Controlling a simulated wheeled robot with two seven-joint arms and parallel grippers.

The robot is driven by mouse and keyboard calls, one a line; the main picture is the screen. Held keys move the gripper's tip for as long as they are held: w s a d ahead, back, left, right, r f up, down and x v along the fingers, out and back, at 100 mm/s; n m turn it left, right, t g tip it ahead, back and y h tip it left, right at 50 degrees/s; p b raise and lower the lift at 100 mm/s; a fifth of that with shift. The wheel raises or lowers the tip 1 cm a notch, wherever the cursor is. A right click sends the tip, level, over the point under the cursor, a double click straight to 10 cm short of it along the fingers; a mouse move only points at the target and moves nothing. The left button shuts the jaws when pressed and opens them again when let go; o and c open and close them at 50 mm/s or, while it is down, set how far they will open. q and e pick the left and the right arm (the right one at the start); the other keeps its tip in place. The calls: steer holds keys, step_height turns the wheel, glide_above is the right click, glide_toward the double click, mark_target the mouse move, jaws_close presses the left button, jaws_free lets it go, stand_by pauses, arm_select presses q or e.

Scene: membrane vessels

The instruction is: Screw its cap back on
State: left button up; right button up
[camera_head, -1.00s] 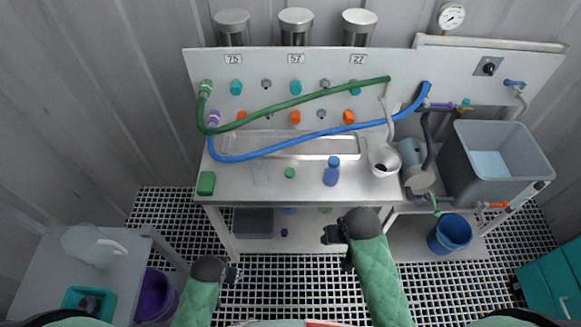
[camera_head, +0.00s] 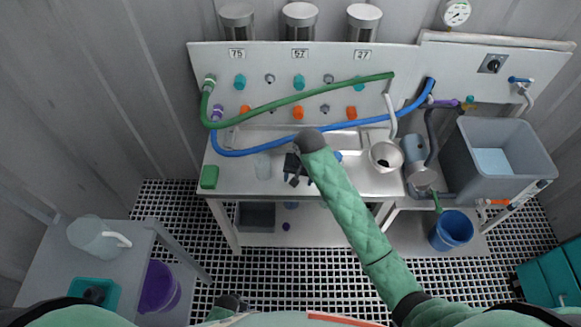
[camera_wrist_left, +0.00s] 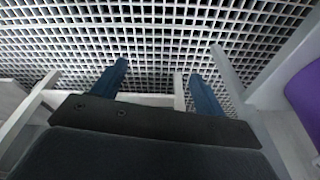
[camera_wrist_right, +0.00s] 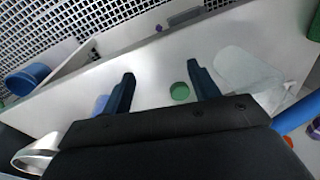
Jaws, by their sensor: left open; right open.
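A small green cap (camera_wrist_right: 180,92) lies on the steel bench top. In the right wrist view it is between the finger lines of my open right gripper (camera_wrist_right: 160,72), closer to one finger; the gripper looks empty. In the head view my right gripper (camera_head: 298,180) is over the bench front and hides the cap. A clear vessel (camera_head: 262,167) is just left of it, also in the right wrist view (camera_wrist_right: 248,72). A blue bottle (camera_head: 337,156) is mostly hidden behind my right arm. My left gripper (camera_wrist_left: 158,75) is open and empty above the floor grating.
A green hose (camera_head: 290,98) and a blue hose (camera_head: 350,126) cross the bench back. A green block (camera_head: 209,177) sits at the front left corner. A metal cup (camera_head: 385,156) stands on the right. A side table (camera_head: 60,265) with a pitcher (camera_head: 95,237) is at lower left.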

steer(key=shift+m+g+h, duration=0.4)
steer(key=shift+m+h, duration=0.3)
steer(key=shift+m, duration=0.2)
steer(key=w, duration=0.3)
steer(key=w+a+r, duration=0.1)
steer(key=w, duration=0.2)
steer(key=w+a+r, duration=0.1)
steer(key=w, duration=0.2)
steer(key=shift+w+a+r, duration=0.1)
steer(key=shift+r, duration=0.1)
steer(key=shift+w+r, duration=0.15)
steer(key=shift+w, duration=0.1)
arm_select(q)
steer(key=s+a+f, duration=0.2)
steer(key=s+f, duration=0.8)
steer(key=f, duration=0.2)
steer(key=shift+s, duration=0.4)
arm_select(e)
steer(key=shift+f+p, duration=0.5)
steer(key=shift+f, duration=0.85)
arm_select(q)
steer(key=shift+s+a+f+g, duration=0.1)
steer(key=shift+s+a+g, duration=0.05)
steer(key=shift+s, duration=0.5)
steer(key=shift+s+a+f+g, duration=0.1)
steer(key=shift+s+g, duration=0.05)
steer(key=shift+s, duration=0.45)
steer(key=shift+w+d+r, duration=0.1)
steer(key=shift+r, duration=0.1)
